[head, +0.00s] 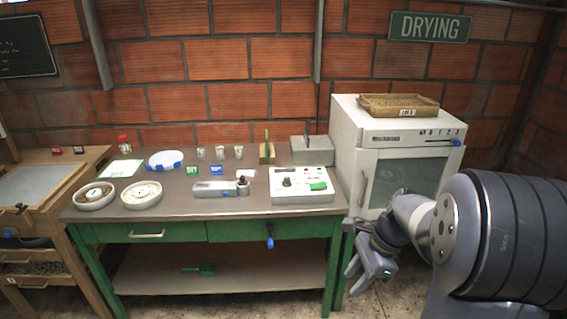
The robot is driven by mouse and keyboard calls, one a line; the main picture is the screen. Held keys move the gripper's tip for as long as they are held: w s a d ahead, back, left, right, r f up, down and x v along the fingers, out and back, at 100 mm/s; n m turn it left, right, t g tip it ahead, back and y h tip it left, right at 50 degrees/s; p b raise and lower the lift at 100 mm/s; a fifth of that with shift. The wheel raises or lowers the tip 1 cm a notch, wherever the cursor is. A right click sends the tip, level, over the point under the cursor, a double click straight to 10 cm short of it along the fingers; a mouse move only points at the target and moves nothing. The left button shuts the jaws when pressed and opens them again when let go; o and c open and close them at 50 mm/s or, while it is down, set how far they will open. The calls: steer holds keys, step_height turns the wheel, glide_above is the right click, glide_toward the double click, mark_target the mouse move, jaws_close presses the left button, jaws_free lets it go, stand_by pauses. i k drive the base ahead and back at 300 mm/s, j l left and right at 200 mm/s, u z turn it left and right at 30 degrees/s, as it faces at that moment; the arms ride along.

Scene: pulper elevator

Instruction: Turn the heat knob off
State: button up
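The white drying cabinet (346,135) stands right of the bench under the DRYING sign. Its top front panel (410,137) carries a row of small marks that look like numbers. A small blue handle or knob (457,142) sits at the right end of a dark line under these marks. I cannot read its exact setting. My gripper (354,277) is low in front of the cabinet, left of my arm, pointing down and to the left. Its fingers look apart, with nothing between them. It is well below the panel and touches nothing visible.
A wooden tray (399,100) lies on the cabinet. The cabinet's glass door (408,180) is closed, and my arm covers its lower right. The green bench (230,205) at left holds a white device with a black knob (287,183), bowls and jars. Floor between bench and cabinet looks clear.

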mark_target(286, 182)
steer(key=i+j, duration=0.1)
steer(key=i, duration=0.55)
steer(key=i+j, duration=0.1)
steer(key=i, duration=0.6)
steer(key=i+j, duration=0.1)
steer(key=i, duration=0.55)
